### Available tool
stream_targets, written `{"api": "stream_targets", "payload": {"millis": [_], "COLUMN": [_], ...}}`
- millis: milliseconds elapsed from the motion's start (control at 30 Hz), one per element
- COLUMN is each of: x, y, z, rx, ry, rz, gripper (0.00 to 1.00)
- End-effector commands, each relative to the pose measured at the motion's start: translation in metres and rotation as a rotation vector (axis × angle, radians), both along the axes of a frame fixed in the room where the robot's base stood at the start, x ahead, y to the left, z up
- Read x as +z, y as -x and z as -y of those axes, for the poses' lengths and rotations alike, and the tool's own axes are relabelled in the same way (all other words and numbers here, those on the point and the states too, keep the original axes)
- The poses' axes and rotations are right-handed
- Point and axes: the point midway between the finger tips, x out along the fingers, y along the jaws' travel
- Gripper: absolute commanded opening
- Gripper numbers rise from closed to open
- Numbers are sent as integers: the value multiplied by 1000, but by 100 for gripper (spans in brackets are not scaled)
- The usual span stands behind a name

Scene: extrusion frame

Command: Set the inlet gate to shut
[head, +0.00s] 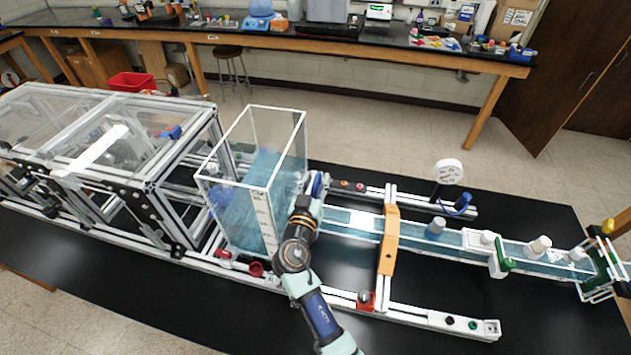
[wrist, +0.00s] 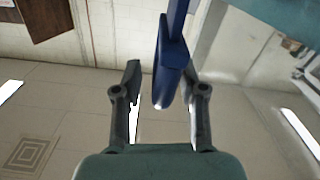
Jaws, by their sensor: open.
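A blue lever (wrist: 170,75), which looks like the handle of the inlet gate, stands between the fingers of my gripper (wrist: 160,72) in the wrist view. The gripper is open, and the lever is nearer the right finger; I cannot tell whether they touch. In the head view the blue part (head: 318,184) shows at the tank's right side, at the start of the water channel, just beyond my wrist. My arm hides much of it, and my fingertips are not clear there. I cannot read the gate's setting.
A clear water tank (head: 235,215) stands close left of my arm. The channel (head: 345,219) runs right, crossed by an orange bridge (head: 389,240). A white dial gauge (head: 448,172) stands behind it. A red knob (head: 256,269) sits in front of the tank. The black bench (head: 400,340) is clear at the front.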

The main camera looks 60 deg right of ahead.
Motion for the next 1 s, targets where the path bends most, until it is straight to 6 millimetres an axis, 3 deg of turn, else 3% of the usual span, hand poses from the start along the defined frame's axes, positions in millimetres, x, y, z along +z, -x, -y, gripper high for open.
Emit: {"api": "stream_targets", "payload": {"millis": [133, 367, 733, 1000], "x": [0, 0, -3, -43], "y": [0, 0, 0, 0], "z": [0, -1, -1, -1], "rx": [0, 0, 0, 0], "ry": [0, 0, 0, 0], "rz": [0, 0, 0, 1], "gripper": [38, 0, 0, 0]}}
